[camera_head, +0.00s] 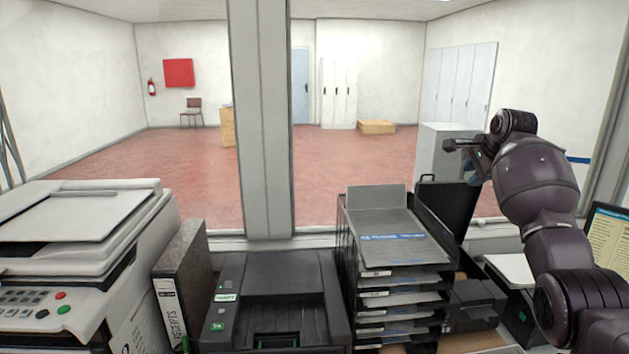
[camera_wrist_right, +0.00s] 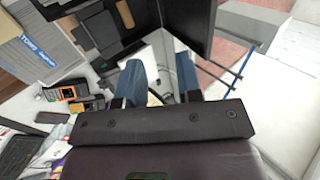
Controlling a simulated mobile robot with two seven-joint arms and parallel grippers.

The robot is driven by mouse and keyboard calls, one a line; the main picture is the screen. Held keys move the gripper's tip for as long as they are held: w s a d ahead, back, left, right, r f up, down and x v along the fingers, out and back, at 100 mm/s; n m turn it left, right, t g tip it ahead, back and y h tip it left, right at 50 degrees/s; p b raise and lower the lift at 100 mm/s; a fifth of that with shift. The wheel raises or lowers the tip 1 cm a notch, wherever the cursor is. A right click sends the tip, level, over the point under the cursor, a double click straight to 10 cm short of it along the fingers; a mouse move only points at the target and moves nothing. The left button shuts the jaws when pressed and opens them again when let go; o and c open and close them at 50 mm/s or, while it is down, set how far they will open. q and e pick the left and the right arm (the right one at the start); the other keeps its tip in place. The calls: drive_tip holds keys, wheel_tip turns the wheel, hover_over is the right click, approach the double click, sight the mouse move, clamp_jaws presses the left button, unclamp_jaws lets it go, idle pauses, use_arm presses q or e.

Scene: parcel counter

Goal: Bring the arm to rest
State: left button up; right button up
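My right arm (camera_head: 538,180) rises from the lower right in the head view, bent at a dark joint above the counter. My right gripper (camera_head: 470,162) is small and partly hidden there, in front of the window and above the black upright panel. In the right wrist view, the two blue fingers of my right gripper (camera_wrist_right: 159,77) stand apart with nothing held between them. Counter items show well below and beyond the fingers. My left gripper is in neither view.
A stack of document trays (camera_head: 400,285) stands left of my right arm, beside a black printer (camera_head: 275,295). A receipts binder (camera_head: 183,280) and a large copier (camera_head: 85,240) are farther left. A monitor (camera_head: 608,238) is at the right edge. A card terminal (camera_wrist_right: 68,92) shows in the wrist view.

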wheel_tip(320, 180, up, 10)
drive_tip(key=w+a+n+t+h, duration=0.2)
drive_tip(key=n+t, duration=0.5)
drive_tip(key=n, duration=0.2)
drive_tip(key=s+a+f+n+t+y, duration=0.1)
drive_tip(key=s+a+f+n, duration=0.25)
drive_tip(key=s+f, duration=0.65)
drive_tip(key=s+a+f+n+t+y, duration=0.1)
drive_tip(key=s+a+f+n, duration=0.4)
drive_tip(key=f, duration=0.9)
drive_tip(key=s+a+f+n+y, duration=0.1)
drive_tip(key=s+f+n, duration=0.2)
drive_tip(key=s+f, duration=0.75)
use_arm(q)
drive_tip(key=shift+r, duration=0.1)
use_arm(e)
drive_tip(key=s+f+m+g+h, duration=0.1)
drive_tip(key=s+f+g, duration=0.1)
drive_tip(key=s+f, duration=0.8)
drive_tip(key=s+f+m+g, duration=0.1)
drive_tip(key=s+f+g, duration=0.2)
drive_tip(key=s+f, duration=0.7)
drive_tip(key=s, duration=0.5)
drive_tip(key=shift+d+h, duration=0.35)
drive_tip(key=shift+h, duration=0.05)
